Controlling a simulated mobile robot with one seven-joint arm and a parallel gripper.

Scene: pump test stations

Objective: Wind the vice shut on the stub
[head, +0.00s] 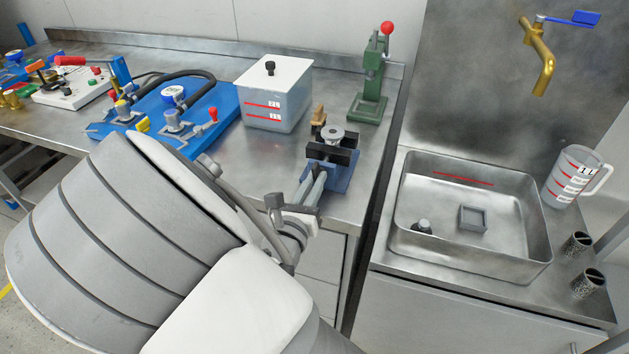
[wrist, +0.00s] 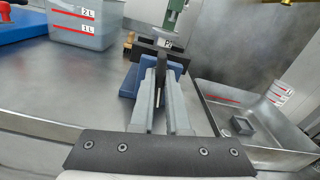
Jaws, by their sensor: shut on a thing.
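The vice (head: 341,180) is a small blue block with black jaws, standing near the right front edge of the steel bench. In the wrist view the vice (wrist: 131,82) is partly behind my fingers. The stub (head: 333,134), a grey round flanged piece, stands upright at the jaws; it also shows in the wrist view (wrist: 166,43). I cannot tell whether both jaws touch it. My gripper (head: 318,172) is at the vice's near side. In the wrist view its long grey fingers (wrist: 163,66) are closed on the vice handle, which they mostly hide.
A green press (head: 370,85) with a red knob and a lidded water tank (head: 275,95) stand behind the vice. A small wooden-handled brush (head: 318,117) is close behind it. A blue pump station (head: 165,112) is left. A steel basin (head: 460,170) is right, across a gap.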

